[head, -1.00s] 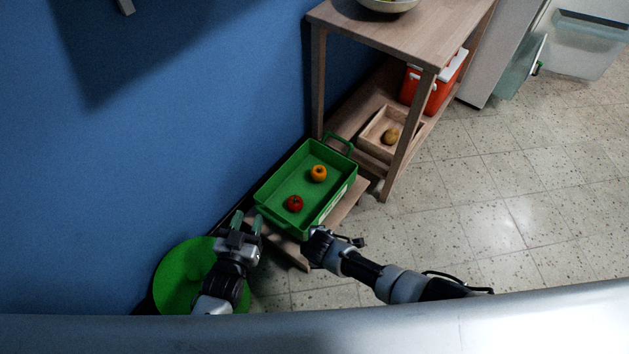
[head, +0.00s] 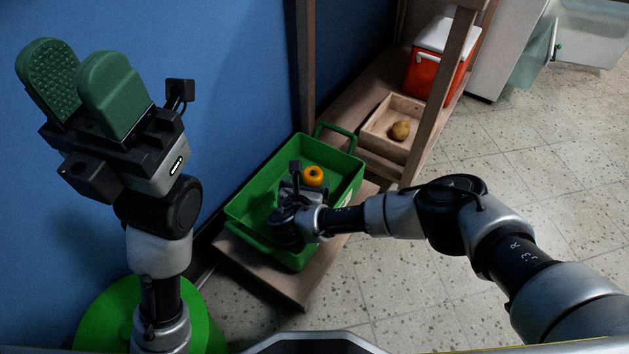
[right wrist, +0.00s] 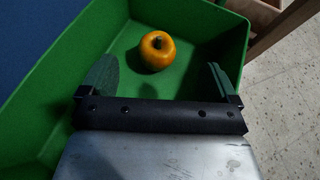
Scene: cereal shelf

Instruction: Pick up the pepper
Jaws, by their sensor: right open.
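An orange, pepper-like fruit (head: 313,176) lies in the green crate (head: 345,197), near its far end. It also shows in the right wrist view (right wrist: 157,50), on the crate floor beyond my open fingers and apart from them. My right gripper (head: 291,182) is over the crate, just left of the orange fruit in the head view; in the right wrist view its fingers (right wrist: 160,80) are spread with nothing between them. My left gripper (head: 82,88) is raised high at the left, its green pads apart and empty.
The crate stands on a low wooden board (head: 290,285) by the blue wall (head: 235,80). A wooden shelf (head: 385,70) beyond bears a small wooden box (head: 372,128) with a potato-like item (head: 400,131) and a red cooler (head: 425,75). A green round object (head: 205,325) is at lower left.

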